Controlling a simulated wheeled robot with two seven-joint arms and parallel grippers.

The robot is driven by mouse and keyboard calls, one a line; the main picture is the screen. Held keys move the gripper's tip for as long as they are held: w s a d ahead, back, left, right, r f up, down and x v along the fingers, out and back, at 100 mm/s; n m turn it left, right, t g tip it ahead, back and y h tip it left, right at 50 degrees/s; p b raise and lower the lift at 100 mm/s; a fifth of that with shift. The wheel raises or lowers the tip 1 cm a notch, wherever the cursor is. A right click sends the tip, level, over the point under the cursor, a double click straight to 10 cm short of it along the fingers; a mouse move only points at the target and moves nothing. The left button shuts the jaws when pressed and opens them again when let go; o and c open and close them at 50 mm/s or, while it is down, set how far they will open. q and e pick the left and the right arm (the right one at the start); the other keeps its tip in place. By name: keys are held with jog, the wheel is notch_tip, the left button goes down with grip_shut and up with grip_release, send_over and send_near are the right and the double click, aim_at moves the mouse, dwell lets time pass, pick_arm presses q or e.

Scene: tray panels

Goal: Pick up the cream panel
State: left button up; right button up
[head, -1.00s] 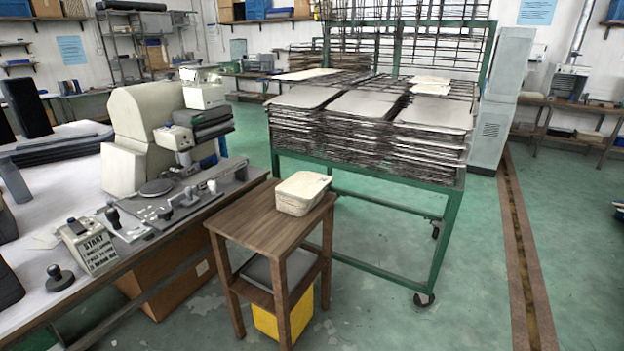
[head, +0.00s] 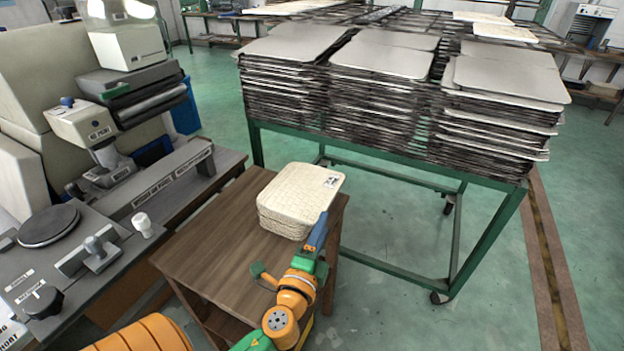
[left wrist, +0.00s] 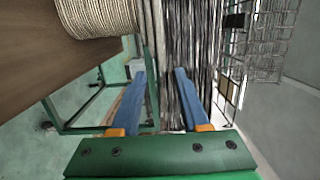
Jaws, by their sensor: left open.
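A stack of cream panels (head: 295,195) with woven-looking sides and a small dark label on top sits on the wooden stand (head: 215,245). The stack also shows at the upper left in the left wrist view (left wrist: 98,16). My left gripper (head: 318,233) has blue fingers and is beside the stack's near right corner. In the left wrist view my left gripper (left wrist: 163,72) is open with nothing between its fingers, and the stack lies to the left of them. I cannot tell whether a finger touches it. My right gripper is not in view.
A green wheeled rack (head: 400,160) loaded with stacks of grey trays (head: 385,55) stands behind the stand. A machine bench (head: 100,260) with knobs and levers is close on the left. Green floor is open at the right.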

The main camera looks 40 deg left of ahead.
aim_at(309, 190)
pick_arm(q)
jog(key=p+x, duration=0.1)
jog(key=x, duration=0.6)
jog(key=shift+w+r+p, duration=0.15)
jog(key=shift+w+p, duration=0.1)
jog(key=shift+p, duration=0.15)
jog(key=shift+r, duration=0.1)
jog(key=c, duration=0.6)
grip_shut()
